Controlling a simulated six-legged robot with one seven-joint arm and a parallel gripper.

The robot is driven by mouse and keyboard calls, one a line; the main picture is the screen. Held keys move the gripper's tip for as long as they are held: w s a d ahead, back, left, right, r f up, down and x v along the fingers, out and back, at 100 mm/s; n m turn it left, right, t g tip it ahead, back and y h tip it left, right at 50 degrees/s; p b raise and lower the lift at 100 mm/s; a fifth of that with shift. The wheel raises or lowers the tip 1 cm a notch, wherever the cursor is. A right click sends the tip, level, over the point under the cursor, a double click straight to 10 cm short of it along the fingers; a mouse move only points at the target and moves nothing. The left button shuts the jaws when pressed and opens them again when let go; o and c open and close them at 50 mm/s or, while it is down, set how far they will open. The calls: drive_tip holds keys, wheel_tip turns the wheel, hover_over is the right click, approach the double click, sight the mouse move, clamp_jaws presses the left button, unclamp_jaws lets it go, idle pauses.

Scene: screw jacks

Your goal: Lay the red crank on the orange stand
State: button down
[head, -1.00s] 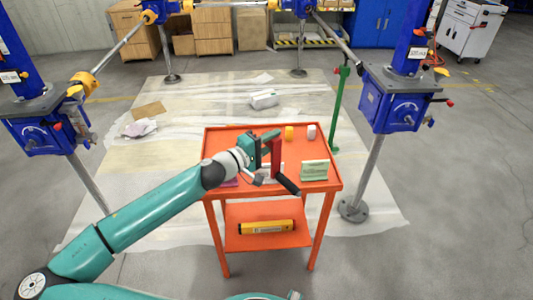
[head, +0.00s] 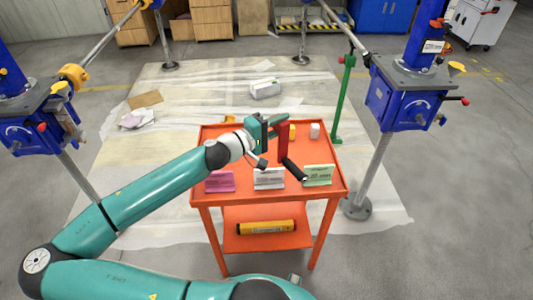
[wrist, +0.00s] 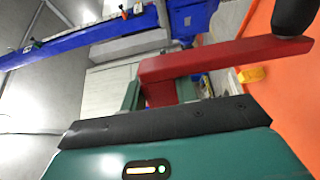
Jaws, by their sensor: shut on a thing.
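The red crank (head: 283,142) has a red arm and a black handle that hangs toward the front in the head view. My gripper (head: 272,130) is shut on the crank and holds it over the top of the orange stand (head: 240,140), seemingly above the surface. In the wrist view, the red crank (wrist: 220,58) runs to the right from the jaws, with its black handle at the upper right. The orange stand (wrist: 285,100) fills the right side there. The jaws' grip on the crank is partly hidden.
On the stand's top are a pink card (head: 219,182), a white card (head: 268,180), a green card (head: 318,176), a yellow piece (head: 292,133) and a white piece (head: 315,131). Blue screw jacks (head: 405,98) stand on both sides.

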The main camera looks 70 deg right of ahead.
drive_tip(key=shift+w+d+f, duration=0.15)
drive_tip(key=shift+w+d, duration=0.2)
drive_tip(key=shift+d, duration=0.2)
drive_tip(key=w+d+f, duration=0.5)
drive_tip(key=d+f, duration=0.7)
drive_tip(key=shift+f, duration=0.35)
drive_tip(key=shift+f, duration=0.15)
drive_tip(key=c, duration=1.1)
unclamp_jaws()
drive_tip(key=shift+o, duration=0.2)
